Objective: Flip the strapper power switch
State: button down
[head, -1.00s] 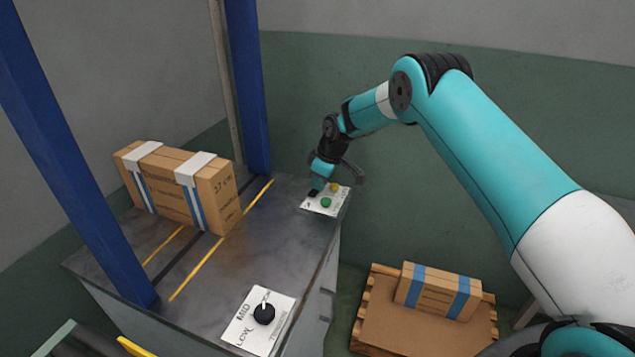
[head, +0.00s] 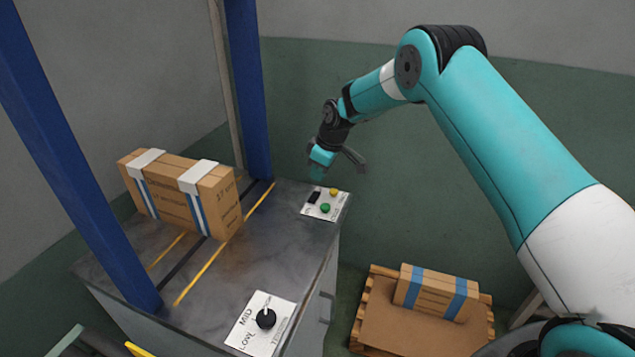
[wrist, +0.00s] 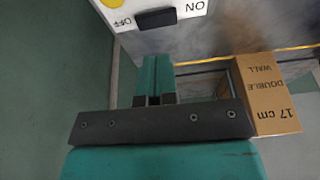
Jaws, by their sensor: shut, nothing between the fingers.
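The strapper power switch (head: 314,197) is a black rocker on a white panel (head: 322,213) at the far right corner of the machine table. In the wrist view the switch (wrist: 156,19) lies between the printed words OFF and ON. My gripper (head: 316,174) is shut and empty, above and slightly behind the panel, apart from the switch. In the wrist view my shut fingers (wrist: 154,75) point toward the switch, with a gap between. A yellow button (head: 334,192) and a green button (head: 325,208) sit beside the switch. Which way the rocker is tipped is unclear.
A strapped cardboard box (head: 185,196) stands on the table (head: 215,255) between blue posts (head: 250,90). A black selector knob (head: 266,319) is on the near panel. Another box (head: 436,291) lies on a pallet (head: 385,335) on the floor.

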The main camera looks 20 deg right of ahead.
jog(key=w+v, duration=0.1)
jog(key=v, duration=0.6)
jog(key=shift+s+d+r+b, duration=0.2)
jog(key=shift+d+r+b, duration=0.2)
jog(key=shift+d, duration=0.1)
